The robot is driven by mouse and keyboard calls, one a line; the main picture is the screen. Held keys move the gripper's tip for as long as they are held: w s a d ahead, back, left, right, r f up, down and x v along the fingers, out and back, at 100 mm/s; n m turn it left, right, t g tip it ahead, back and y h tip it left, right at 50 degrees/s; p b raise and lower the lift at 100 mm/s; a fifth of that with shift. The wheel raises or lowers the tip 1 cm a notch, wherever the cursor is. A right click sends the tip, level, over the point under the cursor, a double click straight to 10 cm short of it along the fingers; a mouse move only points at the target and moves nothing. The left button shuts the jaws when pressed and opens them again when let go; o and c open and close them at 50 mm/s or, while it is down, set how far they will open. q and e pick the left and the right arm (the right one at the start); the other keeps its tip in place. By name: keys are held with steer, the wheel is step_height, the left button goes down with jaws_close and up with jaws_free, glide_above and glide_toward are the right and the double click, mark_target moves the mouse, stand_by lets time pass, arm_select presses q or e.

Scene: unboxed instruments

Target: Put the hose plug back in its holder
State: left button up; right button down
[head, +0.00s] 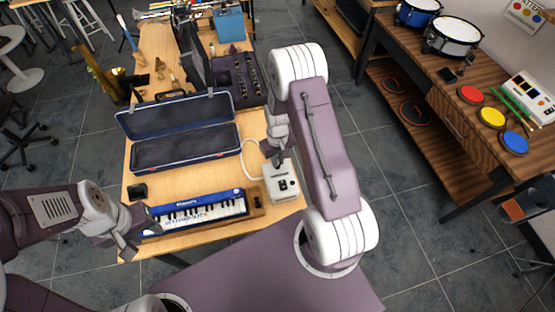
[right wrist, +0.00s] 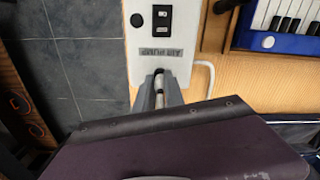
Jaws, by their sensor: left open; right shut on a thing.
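A white air pump (head: 283,183) with a black switch stands at the right edge of the wooden table; it also shows in the right wrist view (right wrist: 143,46). My right gripper (head: 276,162) is at its far side, and the right wrist view shows its fingers (right wrist: 159,88) pointing at the pump's labelled edge. They are shut on a small pale piece, the hose plug (right wrist: 159,82). A white hose (head: 243,152) curves over the table beside the pump. The holder cannot be made out. My left gripper (head: 122,238) is open near the blue keyboard's left end.
A blue keyboard instrument (head: 199,211) lies on a wooden stand (head: 256,200) left of the pump. An open dark blue case (head: 184,151) lies behind it. A small black box (head: 137,191) sits at the table's left. Drums and coloured pads stand on a separate table (head: 437,75) at right.

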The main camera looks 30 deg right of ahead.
steer(key=shift+f+b, duration=0.35)
steer(key=shift+f, duration=0.15)
steer(key=shift+r, duration=0.1)
steer(key=c, duration=1.3)
jaws_free()
steer(key=shift+c, duration=0.2)
step_height(320, 180, up, 9)
steer(key=shift+f+b, duration=0.1)
steer(key=shift+b, duration=0.25)
steer(key=shift+a, duration=0.1)
